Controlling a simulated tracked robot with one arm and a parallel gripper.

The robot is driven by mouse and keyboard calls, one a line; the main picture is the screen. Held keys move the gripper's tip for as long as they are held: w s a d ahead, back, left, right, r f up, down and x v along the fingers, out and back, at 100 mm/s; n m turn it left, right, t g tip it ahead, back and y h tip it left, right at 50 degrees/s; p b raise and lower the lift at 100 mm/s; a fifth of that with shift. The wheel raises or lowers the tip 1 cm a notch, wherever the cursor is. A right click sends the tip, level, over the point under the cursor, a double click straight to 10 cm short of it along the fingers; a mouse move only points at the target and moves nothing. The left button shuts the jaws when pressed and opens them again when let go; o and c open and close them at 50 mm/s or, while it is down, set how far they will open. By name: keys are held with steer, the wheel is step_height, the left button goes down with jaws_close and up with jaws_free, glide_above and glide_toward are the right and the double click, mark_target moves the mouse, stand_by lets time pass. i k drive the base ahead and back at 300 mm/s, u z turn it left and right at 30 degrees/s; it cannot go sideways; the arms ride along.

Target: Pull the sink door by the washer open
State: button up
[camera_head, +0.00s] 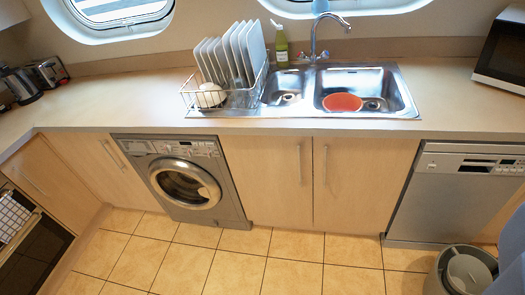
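The sink door by the washer (262,185) is a light wood panel under the sink, just right of the washer (185,182). It is shut, flush with its neighbour. Its upright metal handle (299,162) is near its right edge, at the top. The other sink door (365,185) is also shut, with its handle (325,163) near its left edge. The washer is silver-grey with a round, shut door. My gripper is not in view.
A silver dishwasher (455,195) stands right of the sink doors. A grey round bin-like object (463,270) is at the bottom right. The tiled floor (240,268) before the sink doors is clear. A sink (340,88) and dish rack (228,98) are above.

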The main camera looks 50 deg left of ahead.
mark_target(272, 176)
steer(key=u, duration=0.35)
steer(key=i, duration=0.9)
steer(key=u, duration=0.45)
steer(key=k, duration=0.8)
steer(key=u, duration=0.25)
steer(key=i, duration=0.8)
steer(key=z, duration=0.15)
